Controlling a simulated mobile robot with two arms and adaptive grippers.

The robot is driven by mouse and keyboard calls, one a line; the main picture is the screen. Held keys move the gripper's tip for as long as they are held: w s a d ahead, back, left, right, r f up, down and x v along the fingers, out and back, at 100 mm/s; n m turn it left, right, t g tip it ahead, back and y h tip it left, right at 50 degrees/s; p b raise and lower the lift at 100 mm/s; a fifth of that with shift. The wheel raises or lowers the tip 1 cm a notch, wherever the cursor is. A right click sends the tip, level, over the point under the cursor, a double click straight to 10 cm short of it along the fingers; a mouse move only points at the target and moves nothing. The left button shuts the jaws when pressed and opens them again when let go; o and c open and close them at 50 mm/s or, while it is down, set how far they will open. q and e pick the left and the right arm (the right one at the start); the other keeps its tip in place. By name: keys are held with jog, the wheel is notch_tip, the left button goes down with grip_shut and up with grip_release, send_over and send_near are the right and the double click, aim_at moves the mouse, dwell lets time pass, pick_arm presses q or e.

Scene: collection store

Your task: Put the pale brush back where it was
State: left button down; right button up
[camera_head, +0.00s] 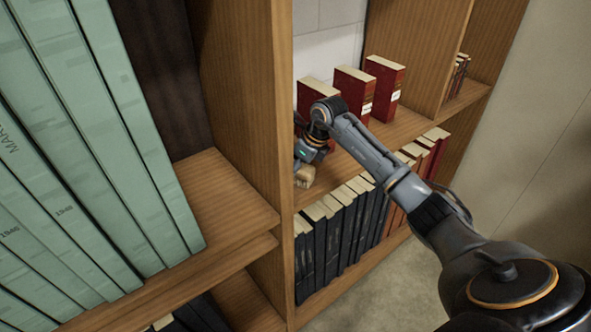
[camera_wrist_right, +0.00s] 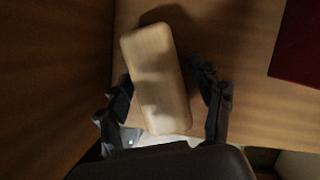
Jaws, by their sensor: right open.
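The pale brush (camera_wrist_right: 157,75) lies on the wooden shelf (camera_wrist_right: 225,40) in the right wrist view, its light wooden back showing. In the head view only a small end of the brush (camera_head: 305,176) shows below my right gripper (camera_head: 308,158), close to the upright divider. My right gripper also shows in the right wrist view (camera_wrist_right: 165,100), open, with one finger on each side of the brush and a small gap at the right finger. Whether the left finger touches it I cannot tell. My left gripper is not in view.
Red books (camera_head: 352,92) stand on the same shelf, further right. Dark books (camera_head: 335,230) fill the shelf below. A wooden divider (camera_head: 245,110) stands close left of my gripper. Large green volumes (camera_head: 90,140) stand at the left.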

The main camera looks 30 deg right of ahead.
jog(key=shift+r, duration=0.4)
jog(key=b+v, duration=0.2)
jog(key=v, duration=0.8)
jog(key=shift+s+d+r, duration=0.1)
jog(key=shift+s+r, duration=0.05)
jog(key=shift+r, duration=0.1)
jog(key=shift+s+r, duration=0.2)
jog(key=shift+r, duration=0.25)
jog(key=shift+f, duration=0.1)
